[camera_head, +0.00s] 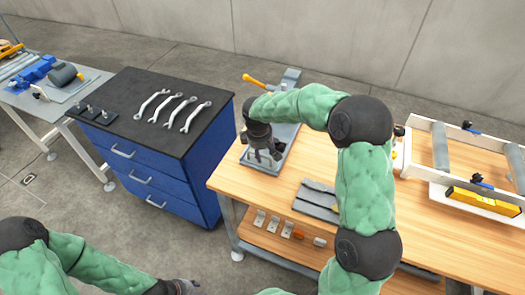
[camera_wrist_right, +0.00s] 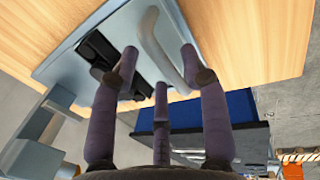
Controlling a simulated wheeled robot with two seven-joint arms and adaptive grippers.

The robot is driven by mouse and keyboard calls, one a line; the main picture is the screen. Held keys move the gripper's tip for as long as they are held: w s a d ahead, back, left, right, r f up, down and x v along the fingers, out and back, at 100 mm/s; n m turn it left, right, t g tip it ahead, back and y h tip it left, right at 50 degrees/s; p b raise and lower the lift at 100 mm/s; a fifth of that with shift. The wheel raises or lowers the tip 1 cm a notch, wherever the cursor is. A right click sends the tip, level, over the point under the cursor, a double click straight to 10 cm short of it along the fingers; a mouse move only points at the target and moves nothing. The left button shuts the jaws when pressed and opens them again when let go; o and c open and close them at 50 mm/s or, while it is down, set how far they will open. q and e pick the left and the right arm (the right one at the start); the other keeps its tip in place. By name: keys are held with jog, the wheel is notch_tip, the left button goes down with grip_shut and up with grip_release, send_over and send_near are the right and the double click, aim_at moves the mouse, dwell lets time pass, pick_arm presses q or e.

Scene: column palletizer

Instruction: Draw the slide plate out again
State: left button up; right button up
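A grey metal fixture (camera_head: 284,140) stands on the left end of the wooden table. Its flat grey plate (camera_wrist_right: 75,65) fills the upper left of the right wrist view, with a black slotted part (camera_wrist_right: 98,52) and a curved light-grey bar (camera_wrist_right: 160,45) on it. I cannot tell which part is the slide plate. My right gripper (camera_head: 262,155) is over the near end of the fixture, fingers pointing down. In the wrist view its fingers (camera_wrist_right: 158,52) are spread, with the bar between their tips; contact is unclear. My left gripper (camera_head: 178,287) is at the bottom edge, mostly cut off.
An orange-handled lever (camera_head: 254,80) sticks out at the fixture's far end. Grey plates (camera_head: 317,200) lie on the wooden table (camera_head: 420,225). A roller frame (camera_head: 450,180) stands at right. A blue cabinet (camera_head: 150,165) with several wrenches on top is at left.

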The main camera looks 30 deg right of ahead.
jog(key=shift+r, duration=0.1)
notch_tip(320, 180, up, 12)
jog(key=s+a, duration=0.1)
jog(key=shift+s+a+f, duration=0.2)
jog(key=shift+s+a, duration=0.05)
jog(key=shift+a, duration=0.15)
dwell(0.5)
